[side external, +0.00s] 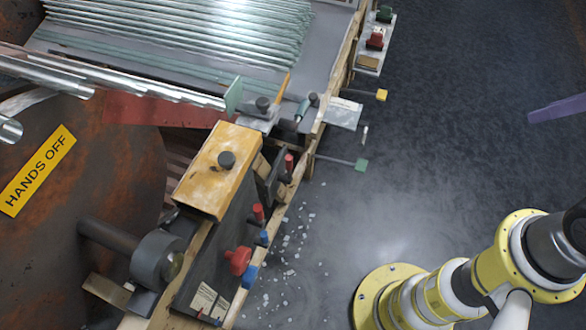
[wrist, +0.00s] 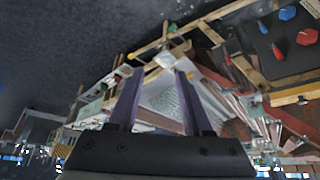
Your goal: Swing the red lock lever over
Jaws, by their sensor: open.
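Several red parts could be the lock lever, and I cannot tell which one it is. On the dark panel in the side external view are a red knob (side external: 238,261), a red handle (side external: 258,212) and another red handle (side external: 288,163). A red piece (side external: 375,39) also sits on a small plate at the top. The wrist view shows a red knob (wrist: 307,37) and a slim red handle (wrist: 276,50) at upper right. My gripper (wrist: 159,76) has its two purple fingers apart with nothing held. A purple finger (side external: 558,108) shows at the right edge, well away from the panel.
Blue knobs (side external: 249,277) sit beside the red ones. Glass tubes (side external: 180,35) lie on a rack at upper left. A yellow block (side external: 220,168) tops the panel. Rods with yellow (side external: 381,95) and green (side external: 361,165) ends stick out. The dark floor (side external: 450,150) is open, with scattered shards.

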